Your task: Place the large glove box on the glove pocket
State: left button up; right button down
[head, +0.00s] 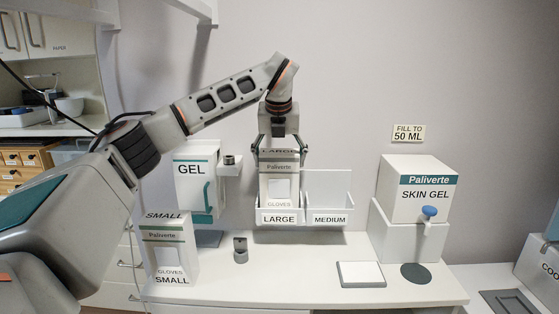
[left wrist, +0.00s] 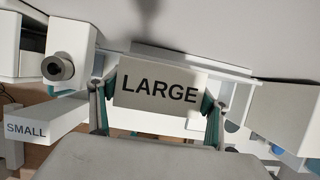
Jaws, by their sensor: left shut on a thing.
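The large glove box (head: 279,184) is white with a green stripe and stands upright in the head view. It is in or directly over the left compartment of the white wall-mounted glove pocket (head: 328,187), the one labelled LARGE. The compartment's front wall hides its lower end, so I cannot tell if it rests on the bottom. My left gripper (head: 279,148) comes from above and is shut on the box's upper sides. In the left wrist view the box top (left wrist: 160,88) reads LARGE between the two fingers. My right gripper is not in view.
The MEDIUM compartment to the right is empty. A SMALL glove box (head: 170,250) stands on the counter (head: 300,278) at left, near the GEL dispenser (head: 195,182). A small grey holder (head: 240,250), a white pad (head: 361,273) and the skin gel box (head: 418,188) are also there.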

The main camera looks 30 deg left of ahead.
pick_arm(q)
jog(key=o, duration=1.9)
jog(key=shift+f, duration=0.1)
